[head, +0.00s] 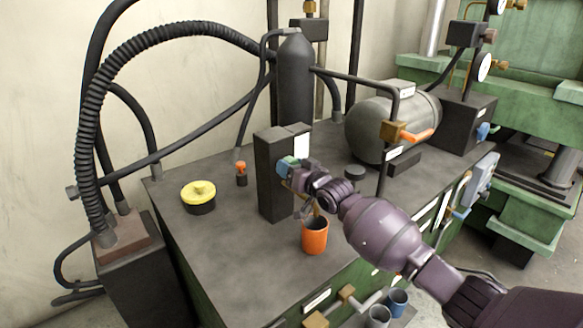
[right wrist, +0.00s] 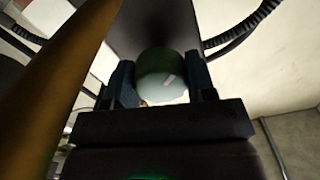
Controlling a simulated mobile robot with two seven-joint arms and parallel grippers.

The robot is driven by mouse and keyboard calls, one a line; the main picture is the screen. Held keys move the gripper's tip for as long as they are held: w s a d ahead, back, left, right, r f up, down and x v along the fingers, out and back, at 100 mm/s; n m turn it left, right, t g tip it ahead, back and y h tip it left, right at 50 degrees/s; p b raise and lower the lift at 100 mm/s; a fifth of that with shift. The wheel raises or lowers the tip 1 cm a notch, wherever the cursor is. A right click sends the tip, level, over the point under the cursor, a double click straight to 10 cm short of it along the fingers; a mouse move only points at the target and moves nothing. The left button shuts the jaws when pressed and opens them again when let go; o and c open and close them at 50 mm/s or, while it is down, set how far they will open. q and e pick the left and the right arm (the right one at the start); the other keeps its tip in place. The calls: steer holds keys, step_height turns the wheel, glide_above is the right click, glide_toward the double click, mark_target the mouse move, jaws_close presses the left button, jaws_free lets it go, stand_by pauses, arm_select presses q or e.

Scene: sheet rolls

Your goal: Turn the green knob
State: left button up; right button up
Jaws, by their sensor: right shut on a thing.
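The green knob (head: 285,167) sits on the front face of a dark upright box (head: 270,195) on the machine's top. The gripper hides part of the knob in the head view. My left gripper is not in view.
An orange cup (head: 315,238) stands just below my right gripper. A yellow-topped knob (head: 199,194) and a small orange-topped part (head: 240,172) are to the left. A grey tank (head: 385,125) and an orange-handled valve (head: 410,134) are to the right.

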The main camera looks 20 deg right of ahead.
steer(key=o, duration=0.9)
steer(key=shift+s, duration=0.1)
steer(key=shift+s+d, duration=0.15)
steer(key=shift+s, duration=0.1)
steer(key=p+v, duration=0.2)
steer(key=v, duration=0.6)
steer(key=shift+s+d+r, duration=0.1)
steer(key=shift+s, duration=0.2)
steer(key=shift+s+d, duration=0.25)
steer(key=shift+s, duration=0.4)
